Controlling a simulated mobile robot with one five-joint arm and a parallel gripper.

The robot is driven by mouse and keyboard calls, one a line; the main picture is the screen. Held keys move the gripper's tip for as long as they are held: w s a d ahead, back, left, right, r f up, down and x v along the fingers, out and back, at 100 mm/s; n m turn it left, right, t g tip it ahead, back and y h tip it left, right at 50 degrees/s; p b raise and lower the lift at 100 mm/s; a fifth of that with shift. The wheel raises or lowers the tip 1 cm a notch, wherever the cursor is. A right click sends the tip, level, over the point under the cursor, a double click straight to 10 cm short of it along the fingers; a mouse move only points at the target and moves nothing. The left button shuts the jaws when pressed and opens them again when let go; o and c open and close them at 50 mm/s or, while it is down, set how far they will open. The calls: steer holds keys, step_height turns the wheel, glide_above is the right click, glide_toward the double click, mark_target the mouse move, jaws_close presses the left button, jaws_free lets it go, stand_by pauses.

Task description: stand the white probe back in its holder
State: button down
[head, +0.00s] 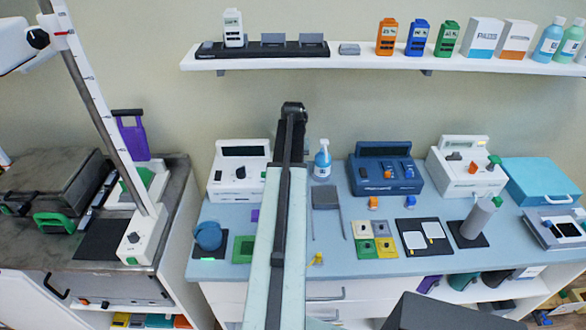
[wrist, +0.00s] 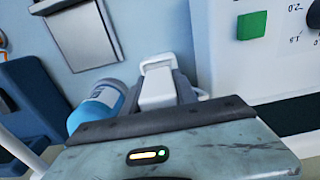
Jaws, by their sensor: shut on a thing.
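My gripper (wrist: 160,85) is shut on a white, block-like piece with a looped top, which looks like the white probe (wrist: 157,80). Grey jaws flank the piece, and its lower part is hidden by my gripper's body. In the head view my arm reaches over the bench towards the wall, and its own links hide the probe and fingertips. I cannot tell which thing is the probe's holder.
A blue spray bottle (head: 322,162) stands close beside my arm and shows close to the jaws (wrist: 97,108). A white unit (head: 236,172) is left of my arm, a blue unit (head: 385,172) right. A shelf (head: 390,60) runs above.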

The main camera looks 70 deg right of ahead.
steer(key=shift+f+b, duration=0.6)
stand_by(0.3)
steer(key=shift+r, duration=0.15)
steer(key=shift+r+p, duration=0.7)
steer(key=shift+p, duration=0.15)
steer(key=shift+f+b, duration=0.6)
steer(key=shift+f, duration=0.05)
stand_by(1.4)
steer(key=shift+r+p, duration=2.85)
steer(key=shift+r, duration=0.05)
steer(key=shift+f+b, duration=0.35)
steer(key=shift+r, duration=0.1)
